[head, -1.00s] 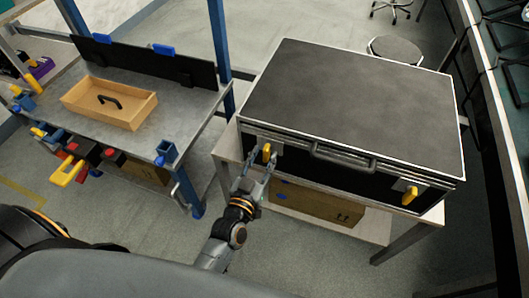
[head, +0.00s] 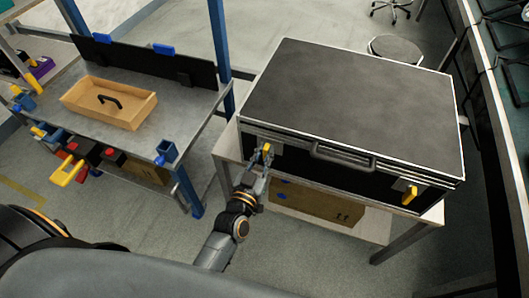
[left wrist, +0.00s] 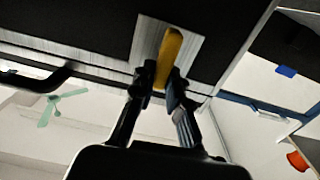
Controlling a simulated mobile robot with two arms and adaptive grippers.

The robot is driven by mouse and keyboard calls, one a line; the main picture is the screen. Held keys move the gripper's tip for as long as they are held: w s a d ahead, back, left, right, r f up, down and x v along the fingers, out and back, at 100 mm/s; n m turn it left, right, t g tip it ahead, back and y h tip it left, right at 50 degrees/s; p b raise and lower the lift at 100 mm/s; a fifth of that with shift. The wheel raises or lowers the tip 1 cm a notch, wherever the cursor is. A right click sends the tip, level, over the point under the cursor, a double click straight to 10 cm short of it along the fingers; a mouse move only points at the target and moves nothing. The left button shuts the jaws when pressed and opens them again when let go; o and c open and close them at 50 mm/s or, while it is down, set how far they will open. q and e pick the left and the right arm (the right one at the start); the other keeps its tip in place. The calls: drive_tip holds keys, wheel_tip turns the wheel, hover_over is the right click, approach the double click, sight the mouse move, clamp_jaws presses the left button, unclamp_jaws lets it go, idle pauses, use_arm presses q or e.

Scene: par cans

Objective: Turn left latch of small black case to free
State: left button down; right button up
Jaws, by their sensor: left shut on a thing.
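The black case (head: 350,100) lies closed on a light table, its front with a handle facing me. Its left latch (head: 267,148) is a yellow lever on a metal plate, and it also shows in the left wrist view (left wrist: 173,45). In that view the lever stands nearly upright, slightly tilted. My left gripper (head: 262,157) is at the left latch, its fingers shut on the yellow lever from both sides; the fingertips hide the lever's lower part. The right latch (head: 410,195) is a yellow lever near the case's right end. My right gripper is not in view.
The case's handle (head: 343,158) juts out right of the left latch. A cardboard box (head: 315,205) sits on the shelf below. A workbench (head: 190,100) with a wooden tray (head: 75,98) stands at the left, with a blue post (head: 220,50) near the case.

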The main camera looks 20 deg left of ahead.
use_arm(q)
drive_tip(key=n, duration=0.2)
drive_tip(key=a+n+p, duration=0.1)
drive_tip(key=n, duration=0.5)
drive_tip(key=shift+a+f, duration=0.15)
drive_tip(key=shift+f, duration=0.15)
drive_tip(key=n, duration=0.3)
drive_tip(key=f+n+b, duration=0.1)
drive_tip(key=n, duration=0.5)
drive_tip(key=shift+a+f+n, duration=0.2)
drive_tip(key=shift+a+n, duration=0.1)
drive_tip(key=shift+b, duration=0.3)
drive_tip(key=c, duration=1.3)
unclamp_jaws()
